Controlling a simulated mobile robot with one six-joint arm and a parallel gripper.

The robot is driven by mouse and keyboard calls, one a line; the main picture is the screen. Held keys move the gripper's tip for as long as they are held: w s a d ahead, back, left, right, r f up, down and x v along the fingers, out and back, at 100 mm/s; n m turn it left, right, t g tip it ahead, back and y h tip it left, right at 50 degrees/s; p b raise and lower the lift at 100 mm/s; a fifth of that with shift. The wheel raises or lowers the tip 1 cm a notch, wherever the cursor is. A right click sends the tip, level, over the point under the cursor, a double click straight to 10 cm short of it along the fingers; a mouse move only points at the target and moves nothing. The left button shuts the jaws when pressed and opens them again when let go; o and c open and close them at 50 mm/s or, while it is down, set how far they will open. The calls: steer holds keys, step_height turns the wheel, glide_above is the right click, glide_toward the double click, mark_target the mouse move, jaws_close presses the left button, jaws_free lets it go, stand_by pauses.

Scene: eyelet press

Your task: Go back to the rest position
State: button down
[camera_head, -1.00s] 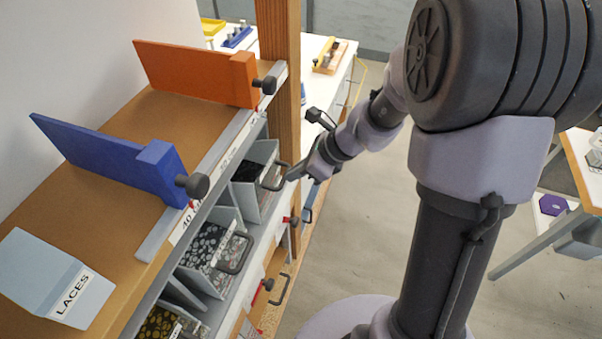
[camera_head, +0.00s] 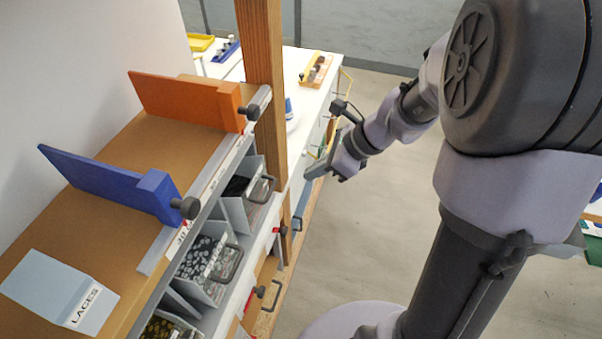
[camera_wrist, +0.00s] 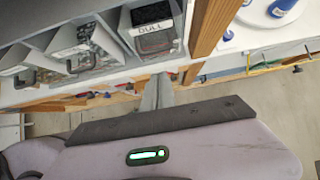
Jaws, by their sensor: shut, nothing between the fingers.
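My gripper (camera_head: 318,172) is shut and empty in the head view. It hangs in the air just right of the wooden post and the open bins. In the wrist view its fingers (camera_wrist: 158,92) show closed together, pointing toward the bin front marked "DULL" (camera_wrist: 155,38). They look apart from the bins and the wooden rail. The exact gap cannot be told.
Several grey bins with handles (camera_head: 205,268) stick out from the shelf on the left. A wooden post (camera_head: 262,100) stands beside them. Blue (camera_head: 110,182) and orange (camera_head: 185,100) panels stand on the shelf above, near a LACES box (camera_head: 60,290). Open floor (camera_head: 380,240) lies to the right.

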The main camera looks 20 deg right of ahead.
steer(key=s+a+n+h+b, duration=0.1)
steer(key=s+a+n+b, duration=0.1)
steer(key=s+n, duration=0.4)
steer(key=s+a+r+n+t+h+b, duration=0.1)
steer(key=s+a+n+b, duration=0.2)
steer(key=s+n, duration=0.3)
steer(key=s+a+r+n+h+b, duration=0.1)
steer(key=s+a+n+h+b, duration=0.1)
steer(key=n, duration=0.6)
steer(key=s+a+b, duration=0.1)
steer(key=s+b, duration=0.1)
steer(key=s, duration=0.1)
steer(key=shift+s+n, duration=0.4)
